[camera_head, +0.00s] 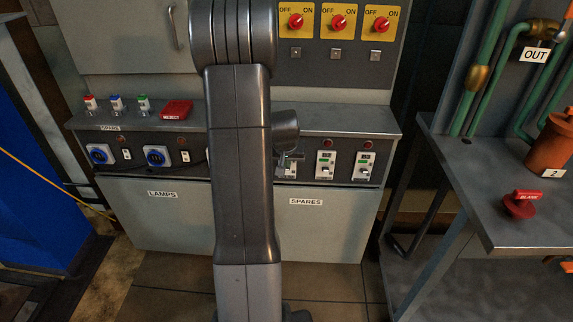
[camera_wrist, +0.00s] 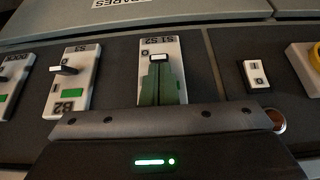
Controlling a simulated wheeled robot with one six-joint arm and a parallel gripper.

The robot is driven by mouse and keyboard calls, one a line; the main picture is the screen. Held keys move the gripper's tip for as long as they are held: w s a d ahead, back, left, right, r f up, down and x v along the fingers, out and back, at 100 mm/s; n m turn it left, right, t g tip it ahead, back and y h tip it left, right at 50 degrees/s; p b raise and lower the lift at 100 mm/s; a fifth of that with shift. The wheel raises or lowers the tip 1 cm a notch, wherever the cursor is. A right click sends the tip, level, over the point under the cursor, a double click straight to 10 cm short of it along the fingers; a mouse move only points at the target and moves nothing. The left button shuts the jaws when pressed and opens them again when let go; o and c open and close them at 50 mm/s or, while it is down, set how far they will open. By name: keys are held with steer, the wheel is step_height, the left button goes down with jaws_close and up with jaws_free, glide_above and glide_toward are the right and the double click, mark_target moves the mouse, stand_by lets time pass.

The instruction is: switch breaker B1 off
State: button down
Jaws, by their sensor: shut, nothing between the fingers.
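Breaker B1 (camera_head: 291,173) is a white plate at the left end of the breaker row in the head view, partly hidden by my arm and gripper. In the wrist view, where labels are upside down, a breaker plate (camera_wrist: 172,45) marked S1 S2 lies under my fingers; its lower part and name are hidden. Its white-tipped lever (camera_wrist: 158,57) shows just beyond the fingertips. My gripper (camera_wrist: 159,66) is shut and empty, its fingertips at or very near this lever; contact cannot be told. In the head view my gripper (camera_head: 286,160) is partly hidden by my arm.
Breaker B2 (camera_wrist: 74,76) is close beside it, with a green window and a lever; a third breaker (camera_head: 363,166) is farther right. A small rocker switch (camera_wrist: 255,74) lies on the other side. Red knobs (camera_head: 338,22) sit above the console ledge (camera_head: 345,122).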

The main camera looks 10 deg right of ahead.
steer(key=shift+f+b, duration=0.3)
steer(key=shift+b, duration=0.05)
steer(key=s+f+t+b, duration=0.1)
steer(key=b, duration=0.3)
steer(key=s+f+b, duration=0.1)
steer(key=b, duration=0.4)
steer(key=shift+a+t+h, duration=0.3)
steer(key=shift+t, duration=0.1)
steer(key=shift+w+d+r+p, duration=0.2)
steer(key=shift+w+r+p, duration=0.1)
steer(key=shift+w, duration=0.4)
